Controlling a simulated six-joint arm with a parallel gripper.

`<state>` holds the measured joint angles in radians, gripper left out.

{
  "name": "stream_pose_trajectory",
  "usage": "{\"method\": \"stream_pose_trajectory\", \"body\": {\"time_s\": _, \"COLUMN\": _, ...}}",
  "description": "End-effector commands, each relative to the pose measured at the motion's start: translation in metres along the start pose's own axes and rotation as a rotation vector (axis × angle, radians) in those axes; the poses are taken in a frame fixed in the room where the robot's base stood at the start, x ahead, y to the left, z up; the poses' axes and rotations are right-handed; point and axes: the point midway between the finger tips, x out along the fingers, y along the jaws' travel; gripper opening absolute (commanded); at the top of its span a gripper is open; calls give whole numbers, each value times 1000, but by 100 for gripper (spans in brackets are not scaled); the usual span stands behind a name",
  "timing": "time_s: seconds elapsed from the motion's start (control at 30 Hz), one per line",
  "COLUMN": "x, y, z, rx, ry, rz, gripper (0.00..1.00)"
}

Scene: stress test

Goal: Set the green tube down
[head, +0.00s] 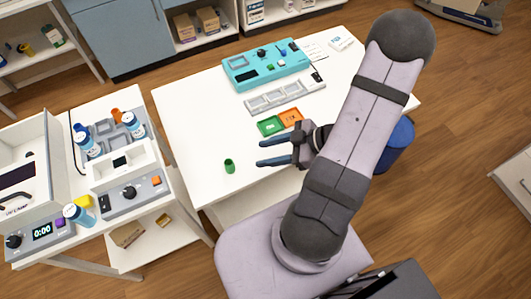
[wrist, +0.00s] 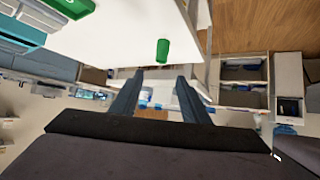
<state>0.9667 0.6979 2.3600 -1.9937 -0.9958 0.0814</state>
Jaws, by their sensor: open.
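The green tube (head: 230,166) is a small open-topped cylinder on the white table (head: 190,120), near its left front edge. It also shows in the wrist view (wrist: 162,51), beyond my fingertips and apart from them. My gripper (head: 258,153) is open and empty, its two blue fingers pointing left toward the tube with a gap between. In the wrist view the two fingers (wrist: 160,76) frame nothing between them.
A green tray (head: 271,126) and an orange tray (head: 290,117) lie right of the tube. Behind them are a grey rack (head: 285,97) and a teal device (head: 267,66). A side bench with bottles and instruments stands at left. The table around the tube is clear.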

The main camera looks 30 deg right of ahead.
Motion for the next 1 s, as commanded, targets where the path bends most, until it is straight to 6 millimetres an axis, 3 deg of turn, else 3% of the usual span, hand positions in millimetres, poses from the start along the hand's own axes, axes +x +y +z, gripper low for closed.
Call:
{"method": "stream_pose_trajectory", "body": {"time_s": 0.17, "x": 3, "y": 24, "z": 4, "rx": -6, "ry": -96, "rz": 72, "gripper": 42}}
{"method": "stream_pose_trajectory", "body": {"time_s": 0.27, "x": 2, "y": 53, "z": 9, "rx": -1, "ry": -209, "rz": 163, "gripper": 42}}
{"method": "stream_pose_trajectory", "body": {"time_s": 0.43, "x": -13, "y": 103, "z": 8, "rx": 54, "ry": -443, "rz": 376, "gripper": 42}}
{"method": "stream_pose_trajectory", "body": {"time_s": 0.57, "x": -32, "y": 119, "z": -2, "rx": 160, "ry": -597, "rz": 529, "gripper": 42}}
{"method": "stream_pose_trajectory", "body": {"time_s": 0.67, "x": -45, "y": 110, "z": -13, "rx": 276, "ry": -687, "rz": 614, "gripper": 42}}
{"method": "stream_pose_trajectory", "body": {"time_s": 0.77, "x": -52, "y": 86, "z": -25, "rx": 414, "ry": -756, "rz": 658, "gripper": 42}}
{"method": "stream_pose_trajectory", "body": {"time_s": 1.0, "x": -43, "y": -7, "z": -54, "rx": 732, "ry": -848, "rz": 592, "gripper": 42}}
